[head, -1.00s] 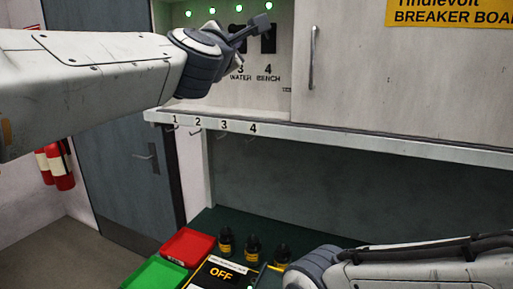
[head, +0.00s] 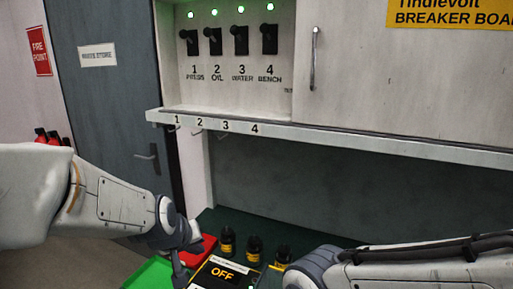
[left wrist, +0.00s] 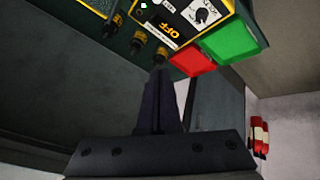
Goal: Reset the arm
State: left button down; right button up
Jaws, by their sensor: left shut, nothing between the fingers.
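My left gripper (head: 179,272) is low at the lower left of the head view, pointing down, shut and empty. It is in front of the red tray (head: 208,243) and next to the box marked OFF (head: 222,272). In the left wrist view its closed fingers (left wrist: 160,78) point towards the bench items, with nothing between them. My right arm comes in at the lower right of the head view; its gripper is out of the picture.
Black switches (head: 240,41) under green lights sit in the open breaker board bay. A numbered ledge (head: 330,135) with hooks runs below. A green tray (head: 150,273) and black-and-yellow items (head: 254,247) are on the bench. Fire extinguishers (left wrist: 259,135) stand by the wall.

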pick_arm(q)
jog(key=s+a+f+m+g+y, duration=0.1)
jog(key=s+a+f+m+g, duration=0.35)
jog(key=s+f, duration=0.5)
jog(key=s+d+r+m+g+b, duration=0.2)
jog(key=s+d+m+b, duration=0.2)
jog(key=s+d, duration=0.9)
jog(key=s+m, duration=0.2)
jog(key=m, duration=0.1)
jog(key=shift+s+d+h+b, duration=0.3)
jog(key=shift+d+h+b, duration=0.05)
jog(key=shift+h, duration=0.05)
jog(key=shift+g, duration=0.25)
